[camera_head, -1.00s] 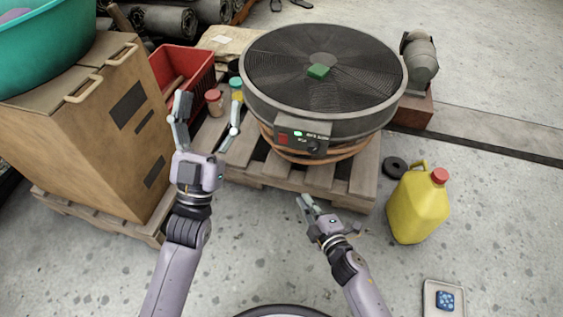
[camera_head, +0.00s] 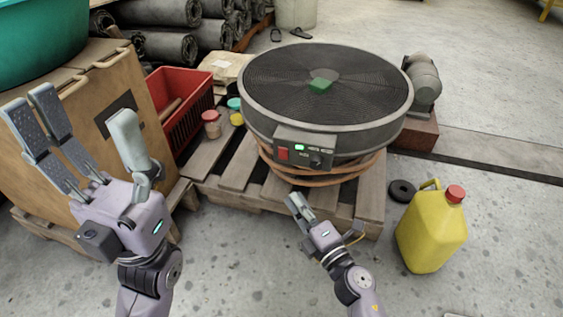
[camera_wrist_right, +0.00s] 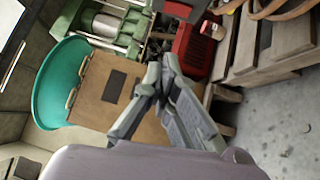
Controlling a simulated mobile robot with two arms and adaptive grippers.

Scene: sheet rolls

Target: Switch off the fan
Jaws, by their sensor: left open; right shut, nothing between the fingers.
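The fan (camera_head: 330,80) is a large round black drum with a mesh top, lying flat on a wooden pallet. Its control box (camera_head: 304,148) faces me on the front side, with a red switch (camera_head: 283,154), a lit green indicator and a dark knob (camera_head: 316,160). My right gripper (camera_head: 297,203) is shut and empty, below and in front of the control box, apart from it. The right wrist view shows its closed fingers (camera_wrist_right: 160,75). My left gripper (camera_head: 85,130) is open and empty at the left, in front of the cardboard box.
The pallet (camera_head: 235,175) carries the fan and small jars (camera_head: 211,124). A red crate (camera_head: 183,108) and a cardboard box (camera_head: 90,100) stand left. A yellow jug (camera_head: 430,232) and black ring (camera_head: 402,191) are on the floor at right. A grey motor (camera_head: 423,80) stands behind them.

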